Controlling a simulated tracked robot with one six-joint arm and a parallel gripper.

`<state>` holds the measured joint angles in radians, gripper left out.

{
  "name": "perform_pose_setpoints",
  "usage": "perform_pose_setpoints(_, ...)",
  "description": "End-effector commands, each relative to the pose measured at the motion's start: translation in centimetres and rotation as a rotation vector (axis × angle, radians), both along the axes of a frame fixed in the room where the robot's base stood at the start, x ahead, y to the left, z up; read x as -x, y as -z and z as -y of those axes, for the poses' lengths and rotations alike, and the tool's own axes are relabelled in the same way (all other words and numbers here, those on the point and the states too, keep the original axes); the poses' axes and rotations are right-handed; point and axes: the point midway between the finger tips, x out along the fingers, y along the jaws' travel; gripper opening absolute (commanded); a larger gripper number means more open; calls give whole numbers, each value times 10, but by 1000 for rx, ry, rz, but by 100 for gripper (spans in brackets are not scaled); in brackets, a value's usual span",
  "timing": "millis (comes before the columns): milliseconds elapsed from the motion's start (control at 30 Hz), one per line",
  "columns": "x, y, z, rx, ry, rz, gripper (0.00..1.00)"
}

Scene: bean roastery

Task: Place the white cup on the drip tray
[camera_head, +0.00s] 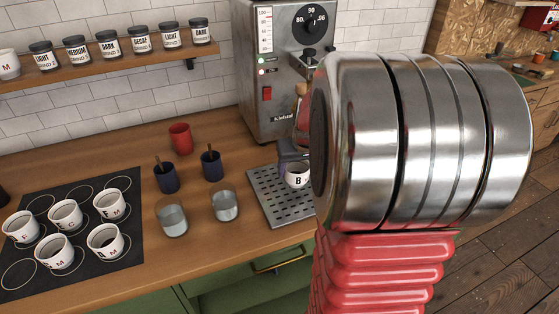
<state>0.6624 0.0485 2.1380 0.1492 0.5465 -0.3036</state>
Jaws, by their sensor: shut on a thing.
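A white cup (297,178) marked with a black "B" is at the right part of the perforated metal drip tray (267,203), in front of the coffee machine (265,85). My gripper (292,163) is at the cup's rim and is shut on it. The cup looks upright. I cannot tell whether its base touches the tray or is held slightly above it. My large silver and red arm hides the tray's right end, part of the gripper and the right side of the machine.
Several white cups stand on a black mat (125,185) at the left. Two water glasses (172,220) (225,205), two dark blue cups (167,177) (210,164) and a red cup (181,137) stand between mat and tray. Labelled jars line the shelf (60,76). The tray's left part is bare.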

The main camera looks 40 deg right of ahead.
Motion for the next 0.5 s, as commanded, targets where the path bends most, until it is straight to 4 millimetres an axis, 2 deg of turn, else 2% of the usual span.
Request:
perform_pose_setpoints(100,-17,0,8,0,-2,1,28)
perform_pose_setpoints(200,-25,0,12,1,-1,1,28)
perform_pose_setpoints(500,-28,-1,14,1,-1,2,28)
